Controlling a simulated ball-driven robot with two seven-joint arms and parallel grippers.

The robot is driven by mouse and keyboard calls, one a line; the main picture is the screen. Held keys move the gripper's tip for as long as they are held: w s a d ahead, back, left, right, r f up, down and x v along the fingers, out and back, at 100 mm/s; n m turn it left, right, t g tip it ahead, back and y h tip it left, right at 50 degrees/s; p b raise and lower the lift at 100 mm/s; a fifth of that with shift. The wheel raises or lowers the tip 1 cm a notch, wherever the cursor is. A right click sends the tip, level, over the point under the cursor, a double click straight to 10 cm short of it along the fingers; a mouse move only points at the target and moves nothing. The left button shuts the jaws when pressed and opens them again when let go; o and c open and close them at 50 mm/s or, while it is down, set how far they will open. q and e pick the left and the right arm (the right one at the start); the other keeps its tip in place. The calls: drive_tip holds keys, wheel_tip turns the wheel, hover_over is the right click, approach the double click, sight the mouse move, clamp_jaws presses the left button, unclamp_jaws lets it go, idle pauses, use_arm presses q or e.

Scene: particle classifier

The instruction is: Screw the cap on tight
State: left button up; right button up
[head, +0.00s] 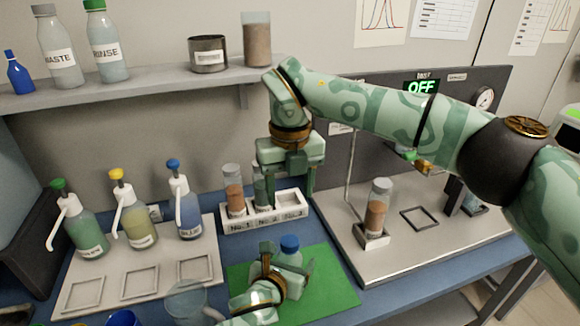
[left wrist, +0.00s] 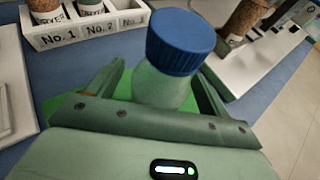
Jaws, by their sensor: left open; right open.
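A translucent pale bottle (head: 289,260) with a blue cap (head: 290,243) stands on the green mat (head: 332,287). In the left wrist view the ribbed blue cap (left wrist: 181,42) sits on the neck of the bottle (left wrist: 160,87); I cannot tell how tight it is. My left gripper (head: 288,266) is open, its fingers on either side of the bottle below the cap. In the left wrist view its fingers (left wrist: 158,98) stand spread around the bottle. My right gripper (head: 289,188) is open, pointing down over the rack behind the bottle, apart from the cap.
The white rack (head: 240,223) holds two jars, in No. 1 and No. 2; the right gripper partly hides the second. Pump bottles (head: 138,222) stand on a tray at left. A capped jar (head: 377,207) stands on the grey bench (head: 420,255) at right. A shelf (head: 140,88) crosses the back.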

use_arm(q)
drive_tip(key=p+v, duration=0.4)
drive_tip(key=v, duration=1)
drive_tip(key=shift+p, duration=0.3)
use_arm(e)
wheel_tip(320, 180, up, 7)
drive_tip(key=shift+s, duration=0.4)
use_arm(q)
drive_tip(key=shift+s, duration=0.1)
use_arm(e)
drive_tip(key=shift+f, duration=0.15)
